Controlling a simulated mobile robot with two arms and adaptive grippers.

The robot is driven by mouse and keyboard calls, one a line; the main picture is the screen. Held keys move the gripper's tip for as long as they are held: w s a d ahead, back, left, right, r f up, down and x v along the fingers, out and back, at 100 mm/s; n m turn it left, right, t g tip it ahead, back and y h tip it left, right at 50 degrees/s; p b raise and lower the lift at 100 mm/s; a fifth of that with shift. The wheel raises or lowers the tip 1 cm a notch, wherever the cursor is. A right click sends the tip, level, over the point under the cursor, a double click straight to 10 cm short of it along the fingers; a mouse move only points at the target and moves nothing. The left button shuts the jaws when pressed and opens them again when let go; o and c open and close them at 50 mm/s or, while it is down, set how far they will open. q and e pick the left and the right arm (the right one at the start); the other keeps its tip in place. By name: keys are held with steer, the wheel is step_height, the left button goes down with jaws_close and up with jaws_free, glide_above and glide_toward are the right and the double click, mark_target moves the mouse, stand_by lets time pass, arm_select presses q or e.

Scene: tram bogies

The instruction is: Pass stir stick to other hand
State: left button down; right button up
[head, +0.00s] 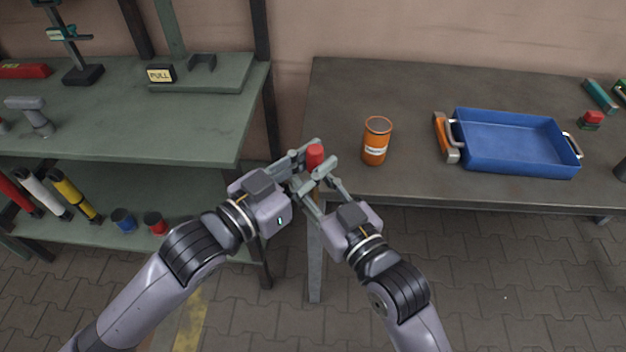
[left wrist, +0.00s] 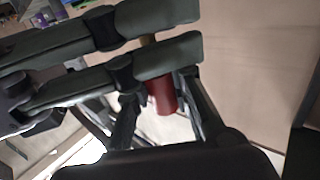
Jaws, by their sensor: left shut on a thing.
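The stir stick (head: 315,156) shows as a short red cylindrical part between my two grippers, in front of the table's left corner. Its red part (left wrist: 163,97) also shows in the left wrist view, with a small tan part above it between dark fingers. My left gripper (head: 304,157) is shut on the stick. My right gripper (head: 322,173) is close against it from the right, its fingers crossing near the left fingers. Overlapping fingers hide most of the stick and whether the right jaws touch it.
An orange can (head: 376,141) stands on the dark table (head: 400,90) just right of the grippers. A blue tray (head: 515,143) sits further right. A green shelf (head: 190,130) with tools and parts stands left. The table's middle back is clear.

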steer(key=shift+s, duration=0.1)
jaws_close()
stand_by(0.3)
arm_select(q)
steer(key=c, duration=1.4)
jaws_free()
steer(key=shift+o, duration=0.2)
